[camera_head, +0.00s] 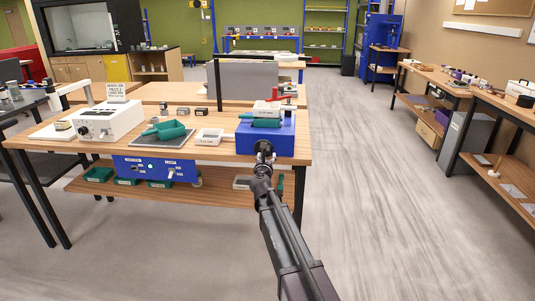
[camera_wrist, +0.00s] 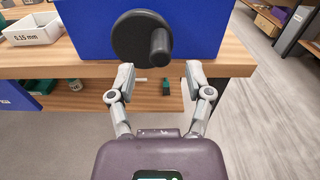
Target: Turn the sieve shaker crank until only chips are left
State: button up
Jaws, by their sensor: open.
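The sieve shaker (camera_head: 266,138) is a blue box at the right end of the wooden bench, with stacked sieves (camera_head: 267,115) in green and white on top. In the wrist view its blue front (camera_wrist: 90,30) fills the top. The crank (camera_wrist: 142,37) is a black disc with a knob handle (camera_wrist: 160,46) sticking out on its right side. My gripper (camera_wrist: 157,75) is open and empty, its two fingers apart just below and in front of the crank, not touching the handle. In the head view my gripper (camera_head: 264,152) is small and dark against the shaker front. The sieve contents cannot be made out.
A white tray (camera_wrist: 33,30) labelled 0.15 mm stands left of the shaker on the bench (camera_wrist: 60,70). A green scoop-like tray (camera_head: 166,131) and a white device (camera_head: 108,120) are further left. A lower shelf (camera_head: 220,187) runs under the bench. The floor to the right is clear.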

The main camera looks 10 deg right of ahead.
aim_at(267, 153)
jog(key=shift+x, duration=1.65)
grip_shut()
